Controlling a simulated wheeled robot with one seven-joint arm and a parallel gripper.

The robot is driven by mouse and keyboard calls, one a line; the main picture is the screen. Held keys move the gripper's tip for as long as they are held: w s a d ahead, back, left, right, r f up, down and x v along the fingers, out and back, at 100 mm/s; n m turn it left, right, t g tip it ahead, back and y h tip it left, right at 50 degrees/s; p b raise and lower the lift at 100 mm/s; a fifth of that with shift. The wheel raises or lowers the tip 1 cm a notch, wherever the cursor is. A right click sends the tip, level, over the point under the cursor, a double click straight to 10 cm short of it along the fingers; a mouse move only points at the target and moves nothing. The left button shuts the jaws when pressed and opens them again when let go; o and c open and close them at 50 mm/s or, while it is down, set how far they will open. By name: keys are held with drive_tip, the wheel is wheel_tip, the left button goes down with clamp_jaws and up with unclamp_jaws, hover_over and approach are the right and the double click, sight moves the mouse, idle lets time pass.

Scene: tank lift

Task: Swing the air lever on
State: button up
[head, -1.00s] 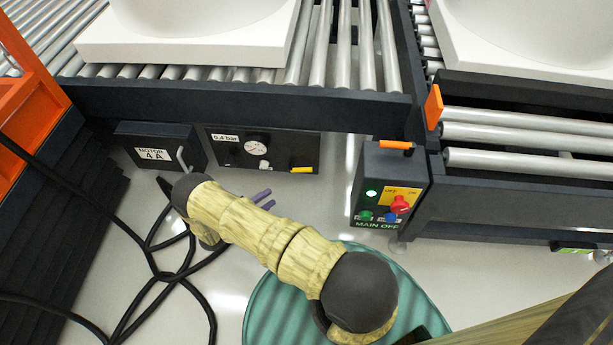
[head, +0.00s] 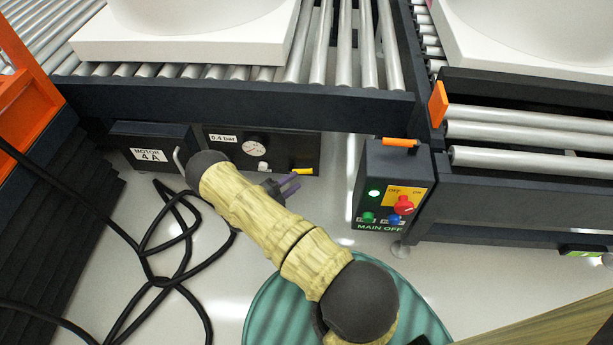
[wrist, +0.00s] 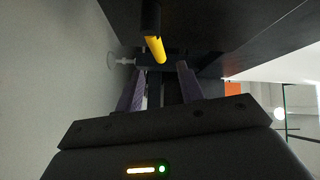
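The yellow air lever (head: 302,171) sticks out at the lower right of the dark air panel (head: 225,158), below the conveyor. It also shows in the wrist view (wrist: 155,48), ahead of my fingers near the top middle. My gripper (head: 293,184) has purple fingers and is just below the lever in the head view. In the wrist view my gripper (wrist: 160,78) is open, with a gap between the fingers and nothing clearly held. The lever looks clear of the fingers. My arm hides part of the panel's lower edge.
A gauge (head: 255,148) sits on the air panel beside a "0.4 bar" label. A motor box (head: 150,150) marked 4 A is to the left. A control box (head: 385,190) reading MAIN OFF stands to the right. Black cables (head: 165,255) lie on the floor at left.

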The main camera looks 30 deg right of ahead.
drive_tip(key=b+x, duration=0.2)
drive_tip(key=x, duration=0.4)
drive_tip(key=shift+d, duration=0.15)
clamp_jaws()
